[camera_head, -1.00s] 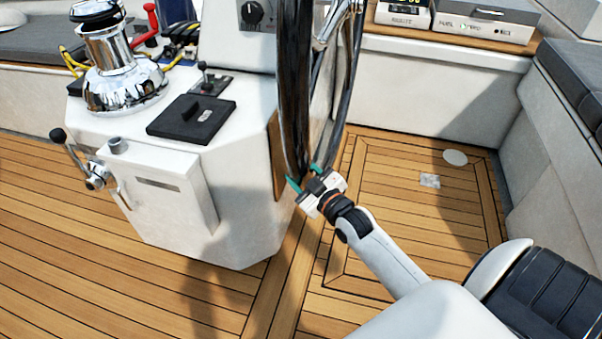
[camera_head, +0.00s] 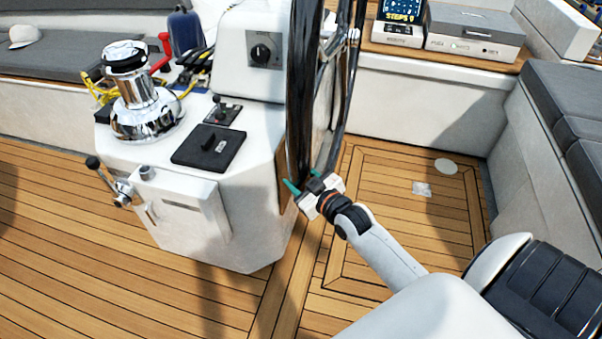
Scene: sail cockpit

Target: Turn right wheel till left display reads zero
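A large dark, shiny steering wheel (camera_head: 301,90) stands nearly edge-on in the middle of the view, its top cut off by the picture edge. My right gripper (camera_head: 305,184), with teal fingertips, is at the lowest part of the rim. Its fingers lie on both sides of the rim and appear closed on it. A display (camera_head: 403,12) at the top right shows a lit line that seems to read "STEPS 0"; the last character is small and its upper part is cut off. My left gripper is not in view.
A white console (camera_head: 200,220) with a chrome winch (camera_head: 140,105), a black panel (camera_head: 208,147) and a side lever (camera_head: 105,178) stands left of the wheel. A grey box (camera_head: 478,30) sits beside the display. Grey-cushioned seating lines the right side. Teak floor (camera_head: 395,210) is open around the wheel.

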